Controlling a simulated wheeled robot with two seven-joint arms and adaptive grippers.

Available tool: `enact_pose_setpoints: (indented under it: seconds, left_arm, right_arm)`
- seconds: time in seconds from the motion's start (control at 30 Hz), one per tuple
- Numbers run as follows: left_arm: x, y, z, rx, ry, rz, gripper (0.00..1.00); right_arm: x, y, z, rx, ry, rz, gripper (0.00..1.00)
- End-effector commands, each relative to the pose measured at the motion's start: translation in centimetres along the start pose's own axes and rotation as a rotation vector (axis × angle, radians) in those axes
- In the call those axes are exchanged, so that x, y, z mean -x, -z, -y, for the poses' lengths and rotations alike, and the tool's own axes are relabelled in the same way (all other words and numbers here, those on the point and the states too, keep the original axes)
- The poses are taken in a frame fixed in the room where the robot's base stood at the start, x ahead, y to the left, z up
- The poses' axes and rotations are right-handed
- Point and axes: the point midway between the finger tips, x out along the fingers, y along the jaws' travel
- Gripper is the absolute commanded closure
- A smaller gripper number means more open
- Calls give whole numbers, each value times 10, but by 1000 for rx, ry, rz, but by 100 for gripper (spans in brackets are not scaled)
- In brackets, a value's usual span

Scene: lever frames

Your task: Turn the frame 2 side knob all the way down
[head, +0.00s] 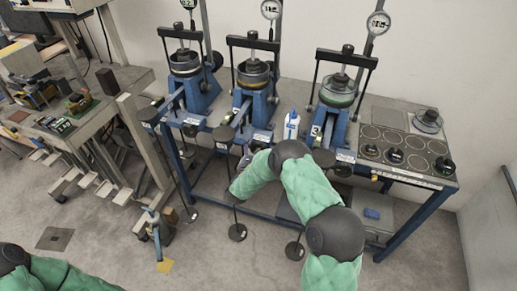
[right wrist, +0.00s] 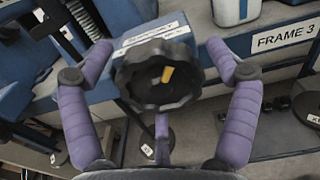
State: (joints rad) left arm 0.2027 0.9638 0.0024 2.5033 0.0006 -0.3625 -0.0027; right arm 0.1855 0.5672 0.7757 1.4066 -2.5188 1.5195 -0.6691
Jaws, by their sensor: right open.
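Frame 2 (head: 255,97) is the middle of three blue lever frames along the bench in the head view. In the right wrist view a round black knob with a scalloped rim (right wrist: 157,92) faces the camera and has a yellow mark (right wrist: 167,74) near its centre. A blue block with a white label is behind it. My right gripper (right wrist: 160,85) is open, with one purple finger on each side of the knob and visible gaps between. In the head view this gripper (head: 243,161) is at the bench's front edge, partly covered by my forearm. My left gripper is out of view.
Frame 1 (head: 187,75) stands to the left and frame 3 (head: 338,95) to the right. A white bottle (head: 291,125) stands between frames 2 and 3. Hanging rods with black discs (head: 237,232) are below the bench. The floor in front is mostly clear.

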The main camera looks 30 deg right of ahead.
Motion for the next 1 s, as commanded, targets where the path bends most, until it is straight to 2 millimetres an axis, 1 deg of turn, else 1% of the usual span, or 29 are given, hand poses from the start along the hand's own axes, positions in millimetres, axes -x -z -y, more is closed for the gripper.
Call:
enact_pose_setpoints:
  seconds: [0.17,0.6,0.73,1.0]
  left_arm:
    - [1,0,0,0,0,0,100]
    - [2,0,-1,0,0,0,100]
    - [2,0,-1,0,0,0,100]
    - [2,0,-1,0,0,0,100]
  right_arm:
    - [12,0,-1,0,-3,-1,12]
    - [56,0,-1,0,-3,-1,12]
    - [61,1,0,0,-1,-2,12]
    - [62,1,-1,-2,-2,-2,12]
